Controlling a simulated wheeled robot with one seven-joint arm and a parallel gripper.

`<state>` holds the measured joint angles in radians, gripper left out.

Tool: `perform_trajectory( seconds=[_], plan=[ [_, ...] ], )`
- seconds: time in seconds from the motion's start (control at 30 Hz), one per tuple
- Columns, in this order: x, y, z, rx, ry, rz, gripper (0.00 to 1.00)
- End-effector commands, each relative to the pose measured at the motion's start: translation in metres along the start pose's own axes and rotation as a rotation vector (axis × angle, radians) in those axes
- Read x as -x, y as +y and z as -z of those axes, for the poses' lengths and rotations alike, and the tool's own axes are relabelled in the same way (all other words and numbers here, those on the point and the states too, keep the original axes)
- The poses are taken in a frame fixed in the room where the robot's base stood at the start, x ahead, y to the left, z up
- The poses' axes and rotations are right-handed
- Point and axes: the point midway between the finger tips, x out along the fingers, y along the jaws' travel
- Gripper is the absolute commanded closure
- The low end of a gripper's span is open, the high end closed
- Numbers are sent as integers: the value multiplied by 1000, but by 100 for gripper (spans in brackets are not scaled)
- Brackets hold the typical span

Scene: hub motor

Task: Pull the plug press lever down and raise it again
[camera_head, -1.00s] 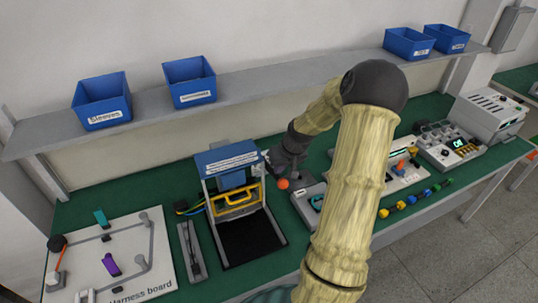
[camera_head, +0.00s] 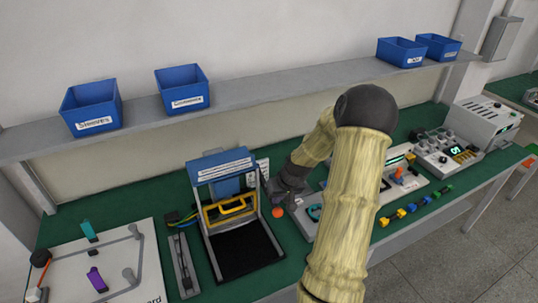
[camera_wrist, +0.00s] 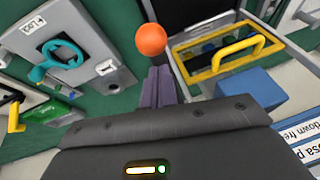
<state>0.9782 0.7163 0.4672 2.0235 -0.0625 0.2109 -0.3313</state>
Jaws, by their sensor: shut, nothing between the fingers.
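The plug press (camera_head: 222,166) is a grey frame with a blue top and a yellow handle guard (camera_head: 230,208), standing on the green bench. Its lever ends in an orange ball (camera_head: 278,212) low at the press's right side. My gripper (camera_head: 287,198) is just above and beside the ball. In the wrist view, the shut, empty fingers (camera_wrist: 158,86) point at the orange ball (camera_wrist: 151,38), which shows just beyond their tips. I cannot tell whether they touch it. The lever's rod is mostly hidden. The yellow handle (camera_wrist: 228,52) is at the upper right there.
A grey fixture with a teal ring (camera_head: 314,213) stands close right of the ball. A white harness board (camera_head: 65,268) and a narrow grey holder (camera_head: 184,266) lie to the left. A shelf (camera_head: 250,92) with blue bins runs above the bench.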

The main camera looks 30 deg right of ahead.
Motion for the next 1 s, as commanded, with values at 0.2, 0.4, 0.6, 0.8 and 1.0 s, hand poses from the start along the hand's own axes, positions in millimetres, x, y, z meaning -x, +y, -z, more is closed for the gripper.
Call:
perform_trajectory(
  seconds=[0.2, 0.4, 0.6, 0.8, 1.0],
  plan=[
    [-6, 0, -8, -3, -18, 6, 100],
    [-5, 0, -9, -3, -22, 7, 100],
    [10, -1, -5, -2, -19, 7, 100],
    [34, -5, 3, 7, -7, 4, 100],
    [50, -3, -6, 11, -1, 3, 100]
  ],
)
